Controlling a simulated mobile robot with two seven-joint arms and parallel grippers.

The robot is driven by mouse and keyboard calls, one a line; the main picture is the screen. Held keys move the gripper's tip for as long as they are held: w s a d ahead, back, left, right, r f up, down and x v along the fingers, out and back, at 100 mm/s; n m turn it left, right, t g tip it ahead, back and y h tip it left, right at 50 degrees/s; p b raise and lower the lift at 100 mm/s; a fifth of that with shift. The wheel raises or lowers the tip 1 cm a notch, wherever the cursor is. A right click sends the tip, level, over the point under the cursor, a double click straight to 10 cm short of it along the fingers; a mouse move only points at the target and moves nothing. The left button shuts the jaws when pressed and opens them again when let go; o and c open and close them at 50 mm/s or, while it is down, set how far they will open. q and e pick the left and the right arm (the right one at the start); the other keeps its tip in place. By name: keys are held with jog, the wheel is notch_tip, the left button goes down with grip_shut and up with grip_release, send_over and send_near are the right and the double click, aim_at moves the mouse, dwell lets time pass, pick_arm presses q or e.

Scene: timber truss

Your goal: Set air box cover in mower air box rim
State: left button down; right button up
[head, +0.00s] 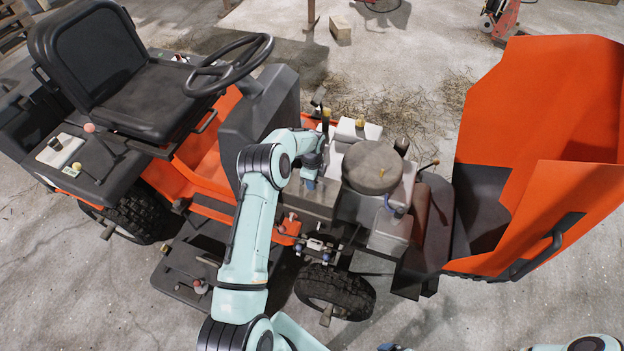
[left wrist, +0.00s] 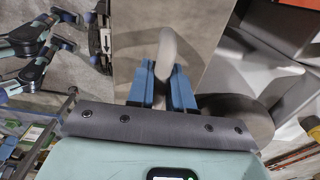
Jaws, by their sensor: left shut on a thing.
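The air box cover shows as a grey-brown, flat-faced box (head: 303,201) under my left gripper in the head view. In the left wrist view its broad flat face (left wrist: 135,45) fills the upper middle, with a pale curved handle (left wrist: 167,50) on it. My left gripper (head: 312,172) is shut on this handle; its blue fingers (left wrist: 162,85) stand on both sides of it. The cover is beside the round grey engine top (head: 372,168). I cannot make out the air box rim or whether the cover touches it. Only a sliver of my right gripper (head: 394,347) seems to show at the bottom edge.
The orange mower's hood (head: 540,110) stands open at the right. The seat (head: 140,95) and steering wheel (head: 232,65) are at the left. Several knobs and fittings (head: 316,248) crowd the engine's near side, above a front tyre (head: 338,290). Concrete floor lies around.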

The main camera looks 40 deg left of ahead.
pick_arm(q)
jog(key=shift+f, duration=0.5)
jog(key=c, duration=0.9)
grip_release()
notch_tip(320, 180, up, 13)
jog(key=shift+r, duration=0.15)
